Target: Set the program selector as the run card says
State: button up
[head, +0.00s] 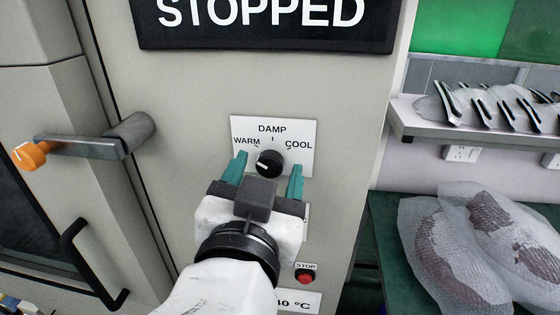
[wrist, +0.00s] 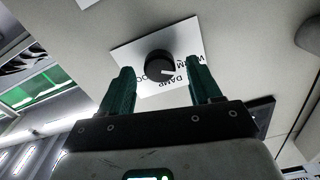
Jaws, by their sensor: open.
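The program selector is a round black knob (head: 271,166) on a white plate (head: 300,134) marked WARM, DAMP and COOL, on the cabinet front. Its white pointer line is toward the left, at WARM. The knob (wrist: 158,64) also shows in the wrist view, with the lettering upside down and its pointer toward WARM. My gripper (head: 269,161) is open, with one teal finger to each side of the knob and gaps between. Whether the fingertips reach the knob in depth is unclear. No run card can be made out in either view.
A red STOP button (head: 305,276) sits below the plate, above a partly hidden temperature label (head: 298,300). A STOPPED sign (head: 262,22) is above. A lever with an orange end (head: 30,154) is at left. Wrapped parts (head: 440,260) lie on a bench at right.

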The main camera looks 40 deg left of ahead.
jog(key=shift+w+a, duration=0.15)
jog(key=shift+w, duration=0.15)
jog(key=shift+c, duration=0.4)
jog(key=c, duration=1)
jog(key=shift+o, duration=0.2)
